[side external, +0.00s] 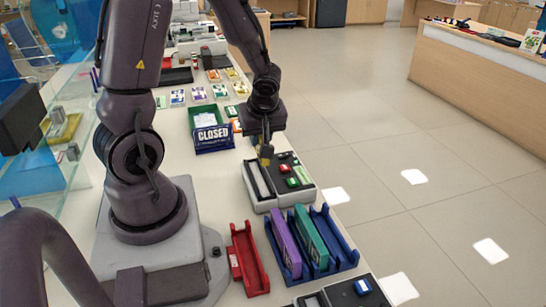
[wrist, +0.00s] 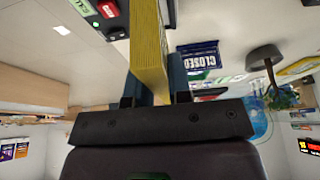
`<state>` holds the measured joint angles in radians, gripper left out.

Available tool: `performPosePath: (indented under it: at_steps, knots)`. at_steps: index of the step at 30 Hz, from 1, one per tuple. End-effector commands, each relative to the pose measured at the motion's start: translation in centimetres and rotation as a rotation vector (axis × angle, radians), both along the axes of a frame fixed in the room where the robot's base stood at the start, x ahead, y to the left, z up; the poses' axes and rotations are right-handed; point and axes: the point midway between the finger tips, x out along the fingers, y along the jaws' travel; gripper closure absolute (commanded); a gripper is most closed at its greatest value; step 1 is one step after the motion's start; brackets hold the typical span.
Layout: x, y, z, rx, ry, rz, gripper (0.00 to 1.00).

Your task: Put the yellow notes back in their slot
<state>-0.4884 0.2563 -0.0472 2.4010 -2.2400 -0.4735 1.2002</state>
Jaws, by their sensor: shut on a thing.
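My gripper (side external: 265,146) is shut on the yellow notes (wrist: 148,45), a thick stack between the two fingers in the wrist view. In the side view, a small part of the yellow notes (side external: 266,153) shows below the fingers, at the far left end of a grey device (side external: 251,190). I cannot tell whether the notes touch it. The blue rack (side external: 349,262) stands nearer the camera, holding a purple bundle (side external: 285,246) and a teal bundle (side external: 311,238). Its right-hand compartment looks empty.
A red tray (side external: 249,262) lies left of the rack. A blue CLOSED sign (side external: 213,138) stands behind the device. Another device (side external: 357,293) is at the front edge. Several coloured bundles (side external: 199,94) lie farther back. The counter's right edge is close to the rack.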

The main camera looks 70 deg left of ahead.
Motion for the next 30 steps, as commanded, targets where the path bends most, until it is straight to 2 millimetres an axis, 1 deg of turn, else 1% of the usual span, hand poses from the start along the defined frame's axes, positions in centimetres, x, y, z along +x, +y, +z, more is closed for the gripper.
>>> performPosePath:
  at_steps: [3, 7, 10, 12, 14, 17, 18, 21, 24, 27, 30]
  knots:
    - [0.0, 0.0, 0.6, 0.000, -0.001, -0.006, 1.00]
    - [0.0, -0.1, 0.7, -0.001, 0.001, -0.067, 1.00]
    - [0.4, -0.2, 0.7, -0.001, 0.000, -0.166, 1.00]
    - [1.3, -0.9, 0.7, 0.000, -0.001, -0.282, 1.00]
    - [2.4, -1.9, 0.7, -0.001, -0.001, -0.415, 1.00]
    - [4.3, -4.2, 0.6, -0.001, -0.002, -0.659, 1.00]
    - [5.1, -5.2, 0.6, 0.000, -0.002, -0.759, 1.00]
    - [7.0, -7.8, 0.7, -0.001, -0.004, -0.987, 1.00]
    - [8.5, -10.4, 0.9, -0.001, -0.005, -1.184, 1.00]
    - [9.6, -12.9, 1.3, -0.002, -0.006, -1.345, 1.00]
    - [10.5, -15.1, 1.8, -0.001, -0.006, -1.472, 1.00]
